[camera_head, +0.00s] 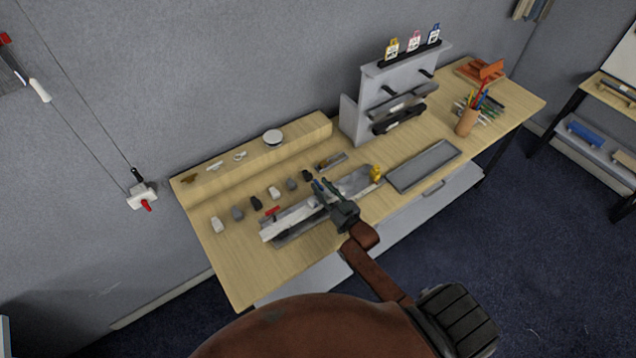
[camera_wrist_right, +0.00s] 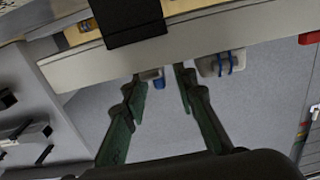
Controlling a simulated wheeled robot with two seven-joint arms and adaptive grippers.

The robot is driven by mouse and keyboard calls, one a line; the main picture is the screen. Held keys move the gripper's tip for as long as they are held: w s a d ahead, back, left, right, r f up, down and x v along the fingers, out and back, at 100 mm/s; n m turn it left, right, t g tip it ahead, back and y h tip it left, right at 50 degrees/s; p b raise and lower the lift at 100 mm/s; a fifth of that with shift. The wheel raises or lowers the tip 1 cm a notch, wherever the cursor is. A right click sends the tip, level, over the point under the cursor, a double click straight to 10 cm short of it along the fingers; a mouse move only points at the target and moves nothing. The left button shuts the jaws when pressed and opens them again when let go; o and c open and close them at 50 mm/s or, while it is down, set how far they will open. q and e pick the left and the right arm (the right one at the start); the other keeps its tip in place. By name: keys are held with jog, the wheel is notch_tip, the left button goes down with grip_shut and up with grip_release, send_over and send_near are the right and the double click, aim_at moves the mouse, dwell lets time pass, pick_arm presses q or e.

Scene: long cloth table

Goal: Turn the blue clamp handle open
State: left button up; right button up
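A long pale rail fixture (camera_head: 285,219) lies along the front of the wooden table, with a red handle (camera_head: 271,211) near its left end. My right gripper (camera_head: 320,187) is above the fixture's middle and hides part of it. A small bluish part shows at its fingertips in the head view, but I cannot tell whether it is the clamp handle. In the right wrist view the two green fingers (camera_wrist_right: 157,92) stand apart. A blue piece (camera_wrist_right: 158,79) shows beyond their tips, and a second blue piece (camera_wrist_right: 232,62) lies right of them. Contact is not visible. My left gripper is out of view.
Several small grey, white and dark blocks (camera_head: 237,213) lie behind the fixture. A wooden ledge (camera_head: 255,158) runs along the back. A grey rack (camera_head: 377,92) stands behind. A grey tray (camera_head: 425,165) and a pen cup (camera_head: 467,122) are to the right.

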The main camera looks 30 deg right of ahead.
jog(key=shift+w+a, duration=0.15)
jog(key=shift+w, duration=0.8)
jog(key=shift+c, duration=0.2)
grip_shut()
